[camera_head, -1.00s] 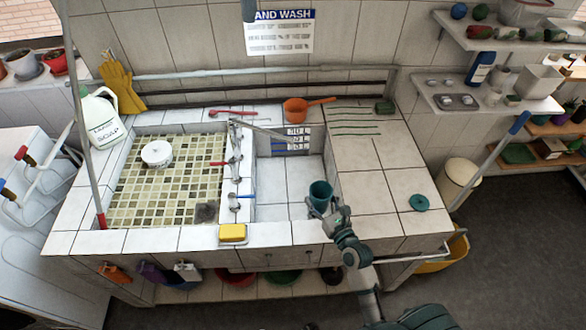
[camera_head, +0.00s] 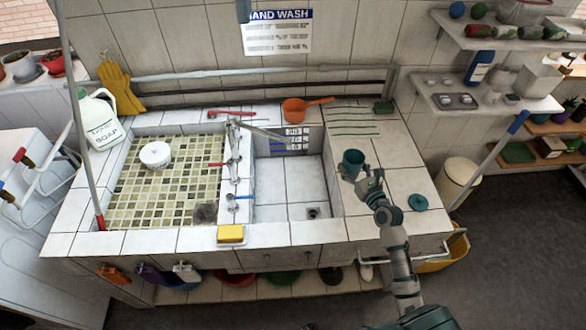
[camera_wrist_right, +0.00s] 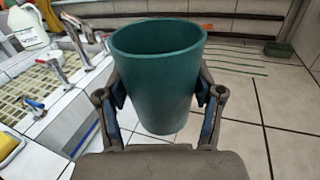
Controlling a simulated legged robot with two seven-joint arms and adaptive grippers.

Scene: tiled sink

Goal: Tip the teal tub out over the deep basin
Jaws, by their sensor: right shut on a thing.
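The teal tub (camera_head: 352,161) is upright in my right gripper (camera_head: 361,178), just right of the deep basin, over the tiled counter. In the right wrist view the tub (camera_wrist_right: 158,80) stands between the two fingers (camera_wrist_right: 160,100), which press on its sides. Its inside bottom is hidden. The deep basin (camera_head: 290,187) is white-tiled, with a drain (camera_head: 313,212) near its front right corner, and its floor looks bare. My left gripper is not in view.
A tap (camera_head: 255,131) reaches over the deep basin from the divider. The shallow basin (camera_head: 170,185) on the left holds a white round container (camera_head: 155,155). A yellow sponge (camera_head: 231,233) lies on the front ledge. A teal lid (camera_head: 418,202) lies on the right counter.

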